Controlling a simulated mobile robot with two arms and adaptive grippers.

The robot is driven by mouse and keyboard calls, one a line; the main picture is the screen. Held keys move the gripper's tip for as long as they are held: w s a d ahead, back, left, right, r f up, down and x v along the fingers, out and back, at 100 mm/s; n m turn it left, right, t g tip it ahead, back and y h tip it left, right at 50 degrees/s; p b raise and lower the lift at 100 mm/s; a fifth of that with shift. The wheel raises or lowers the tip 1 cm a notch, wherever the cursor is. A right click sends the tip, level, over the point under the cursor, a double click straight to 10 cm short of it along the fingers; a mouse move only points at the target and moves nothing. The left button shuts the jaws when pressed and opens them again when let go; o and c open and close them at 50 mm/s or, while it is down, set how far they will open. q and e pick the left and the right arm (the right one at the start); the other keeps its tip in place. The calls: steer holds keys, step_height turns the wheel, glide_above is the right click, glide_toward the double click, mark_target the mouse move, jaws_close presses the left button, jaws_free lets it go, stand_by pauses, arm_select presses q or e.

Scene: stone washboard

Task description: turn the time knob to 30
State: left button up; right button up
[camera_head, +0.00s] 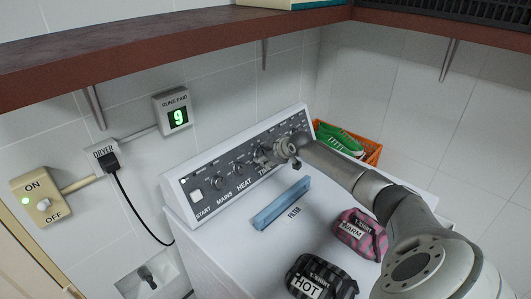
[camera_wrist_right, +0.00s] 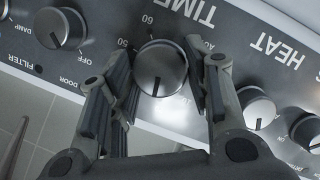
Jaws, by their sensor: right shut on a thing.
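The TIME knob (camera_wrist_right: 160,68) is a round grey dial on the dryer's control panel (camera_wrist_right: 235,60), shown upside down in the right wrist view. Its dark pointer line points toward the bottom of that view. My right gripper (camera_wrist_right: 162,80) is shut on the knob, one finger on each side. In the head view my right gripper (camera_head: 275,155) is at the panel and covers the TIME knob. My left gripper is not in view.
The HEAT knob (camera_wrist_right: 256,106) is close beside my right finger. Other knobs line the panel. A blue filter handle (camera_head: 283,203), a pink WARM bundle (camera_head: 360,234) and a dark HOT bundle (camera_head: 320,277) are on the dryer top. A shelf (camera_head: 180,45) overhangs.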

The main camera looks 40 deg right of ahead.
steer(key=m+y, duration=0.1)
steer(key=m, duration=0.1)
steer(key=m+b, duration=0.1)
steer(key=m, duration=0.1)
steer(key=shift+d+m+g+y, duration=0.1)
steer(key=shift+m+g+y, duration=0.2)
steer(key=shift+m+y, duration=0.1)
stand_by(0.5)
steer(key=o, duration=1)
steer(key=shift+w, duration=0.1)
steer(key=shift+v, duration=6)
